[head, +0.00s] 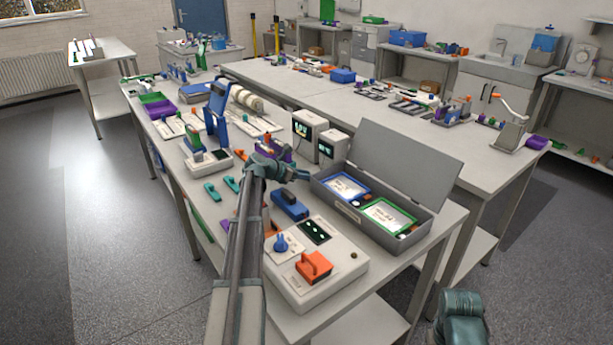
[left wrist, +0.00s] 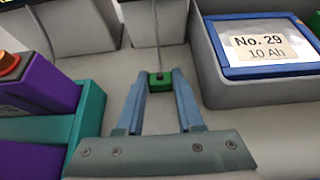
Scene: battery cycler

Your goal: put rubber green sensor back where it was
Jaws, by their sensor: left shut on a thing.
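My left gripper (left wrist: 160,82) is shut on a small green block, the rubber green sensor (left wrist: 160,79), held between its fingertips in the left wrist view. A thin grey cable runs up from the sensor. In the head view my left gripper (head: 304,176) is over the near bench, between the white display boxes and the open grey case; the sensor cannot be made out there. Whether the sensor touches anything below is unclear. My right gripper is not in view; only part of my right arm shows at the lower right.
The open grey case (head: 437,226) holds a blue-framed cell (head: 347,184), labelled "No. 29 10 Ah" in the wrist view, and a green-framed one (head: 389,215). Two display boxes (head: 308,136) stand behind. A control box (head: 340,262) with an orange switch is in front. A purple block (left wrist: 35,88) is at left.

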